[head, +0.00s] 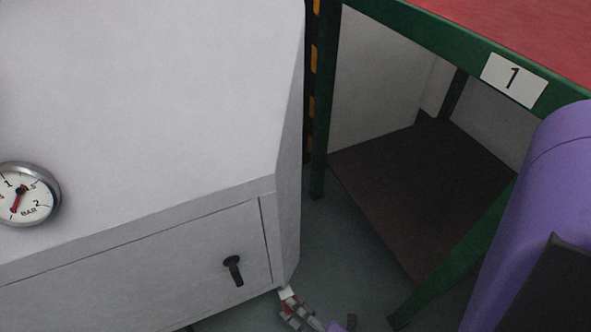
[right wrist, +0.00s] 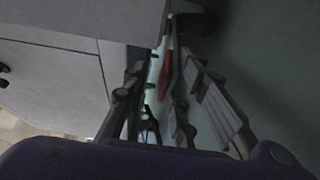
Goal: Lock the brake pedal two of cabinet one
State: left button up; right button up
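Cabinet one is taken to be the white cabinet (head: 150,110), which fills the left of the head view. A small part of my right gripper (head: 293,315) shows at the bottom edge, low beside the cabinet's front corner, with a bit of red at it. In the right wrist view, the two dark fingers of my right gripper (right wrist: 172,75) stand apart. A narrow red piece, probably the brake pedal (right wrist: 166,72), lies between them near the cabinet's lower edge. I cannot tell whether the fingers touch it. My left gripper is out of view.
A round pressure gauge (head: 27,194) and a black handle (head: 233,270) are on the cabinet. To its right stands a green-framed table (head: 418,28) with a red top, a label "1" (head: 514,79) and a brown lower shelf (head: 420,175). Grey floor (head: 335,235) lies between them.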

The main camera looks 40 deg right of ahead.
jog(key=shift+r, duration=0.9)
jog(key=o, duration=1.2)
notch_tip(320, 180, up, 5)
jog(key=shift+w+f, duration=0.1)
jog(key=shift+o, duration=1)
jog(key=shift+d+r, duration=0.1)
jog(key=shift+r, duration=0.65)
jog(key=shift+s+f+g, duration=0.3)
jog(key=shift+s+f, duration=0.05)
jog(key=shift+f, duration=0.4)
jog(key=shift+c, duration=0.4)
jog(key=shift+s+d, duration=0.15)
jog(key=shift+s, duration=0.5)
jog(key=shift+c, duration=1.4)
jog(key=shift+s, duration=0.45)
jog(key=c, duration=0.8)
jog(key=shift+s, duration=0.3)
jog(key=shift+c, duration=1.2)
jog(key=s, duration=0.6)
jog(key=shift+s+d+p, duration=0.3)
jog(key=shift+d, duration=0.1)
